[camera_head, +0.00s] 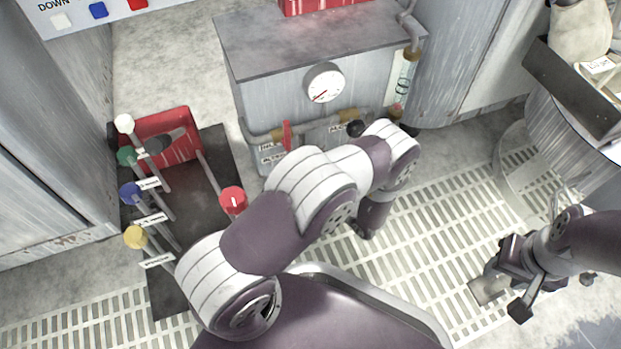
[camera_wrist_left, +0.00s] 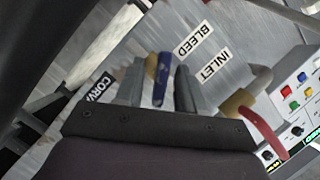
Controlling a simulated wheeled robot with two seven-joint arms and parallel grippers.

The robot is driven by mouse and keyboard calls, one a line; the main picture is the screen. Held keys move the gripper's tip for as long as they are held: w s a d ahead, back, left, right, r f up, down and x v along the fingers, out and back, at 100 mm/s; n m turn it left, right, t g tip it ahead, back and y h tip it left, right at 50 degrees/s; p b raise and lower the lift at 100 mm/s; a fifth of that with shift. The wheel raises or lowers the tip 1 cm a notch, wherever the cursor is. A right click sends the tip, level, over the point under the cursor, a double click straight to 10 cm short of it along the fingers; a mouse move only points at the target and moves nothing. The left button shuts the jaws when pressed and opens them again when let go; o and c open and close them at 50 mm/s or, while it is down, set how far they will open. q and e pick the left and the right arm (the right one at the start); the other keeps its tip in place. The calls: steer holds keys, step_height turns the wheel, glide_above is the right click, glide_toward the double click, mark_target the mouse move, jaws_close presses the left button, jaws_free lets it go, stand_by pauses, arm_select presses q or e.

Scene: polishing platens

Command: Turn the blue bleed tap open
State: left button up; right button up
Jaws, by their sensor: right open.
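The blue bleed tap (camera_wrist_left: 161,80) shows in the left wrist view, under the BLEED label (camera_wrist_left: 194,40) on the grey housing. Its blue handle stands between the two fingers of my left gripper (camera_wrist_left: 160,88). The fingers are apart, one on each side of the handle, with narrow gaps visible. In the head view the left arm covers the tap and the left gripper. My right gripper (camera_head: 503,299) is open and empty over the slatted floor at the lower right, far from the housing.
The grey cabinet (camera_head: 290,85) carries a round gauge (camera_head: 324,83) and a red lever (camera_head: 287,135). The red lever also shows in the left wrist view (camera_wrist_left: 262,131), beside the INLET label (camera_wrist_left: 212,64). A rack of coloured-knob levers (camera_head: 185,235) stands at the left. Slatted floor (camera_head: 440,220) lies clear.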

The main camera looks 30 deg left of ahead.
arm_select(q)
steer(key=shift+w+a, duration=0.15)
steer(key=shift+a, duration=0.05)
jaws_close()
steer(key=shift+r, duration=0.1)
